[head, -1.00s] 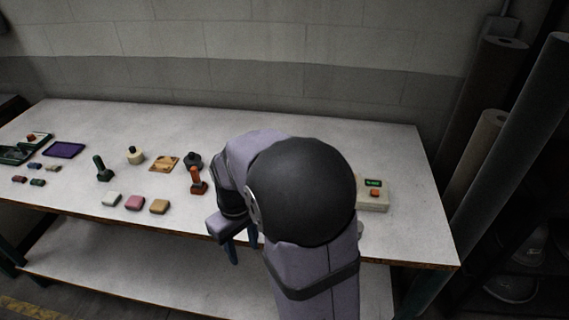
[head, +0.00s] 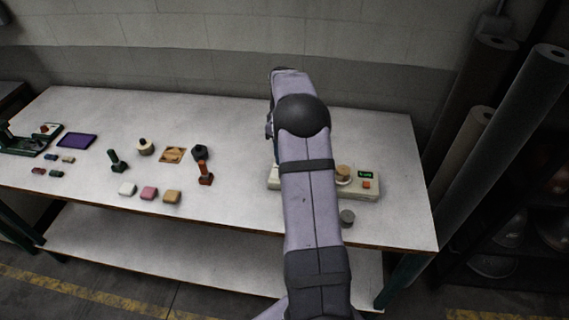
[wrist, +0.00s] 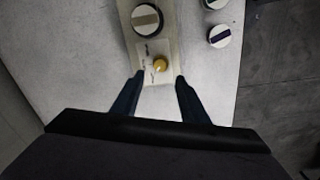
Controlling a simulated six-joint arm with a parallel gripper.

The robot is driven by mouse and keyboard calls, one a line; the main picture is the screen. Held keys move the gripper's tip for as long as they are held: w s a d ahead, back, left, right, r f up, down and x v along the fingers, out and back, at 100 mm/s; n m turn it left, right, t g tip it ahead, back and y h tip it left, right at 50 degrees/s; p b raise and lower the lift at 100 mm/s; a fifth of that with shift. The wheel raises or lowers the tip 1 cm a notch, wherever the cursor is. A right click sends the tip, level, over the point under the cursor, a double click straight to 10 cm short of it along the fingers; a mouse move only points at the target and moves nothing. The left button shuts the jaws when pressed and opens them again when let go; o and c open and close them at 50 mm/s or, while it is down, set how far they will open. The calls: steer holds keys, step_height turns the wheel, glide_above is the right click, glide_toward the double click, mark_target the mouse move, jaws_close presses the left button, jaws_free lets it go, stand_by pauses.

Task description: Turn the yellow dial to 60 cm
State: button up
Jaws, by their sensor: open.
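The yellow dial (wrist: 160,65) is a small round knob on a cream panel (wrist: 141,52) in the wrist view, with small markings beside it. My gripper (wrist: 160,78) is open, its two blue fingers spread to the left and right at the panel's near end. The dial shows between and just beyond the fingertips, and nothing is held. The height of the fingers above the panel is hard to judge. In the head view my arm hides the dial and the fingers; the cream unit (head: 367,193) shows on either side of my arm. The dial's reading is too small to read.
The unit carries a tan round part (head: 343,173), a green display (head: 365,174) and a red button (head: 367,185). A grey cylinder (head: 347,217) stands in front. Stamps and coloured blocks (head: 148,193) lie left; the table between is clear. Rolls (head: 470,150) stand beyond the right edge.

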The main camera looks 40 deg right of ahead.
steer(key=shift+d+f+p, duration=0.1)
steer(key=shift+f+p, duration=1.3)
steer(key=shift+f, duration=2.25)
jaws_close()
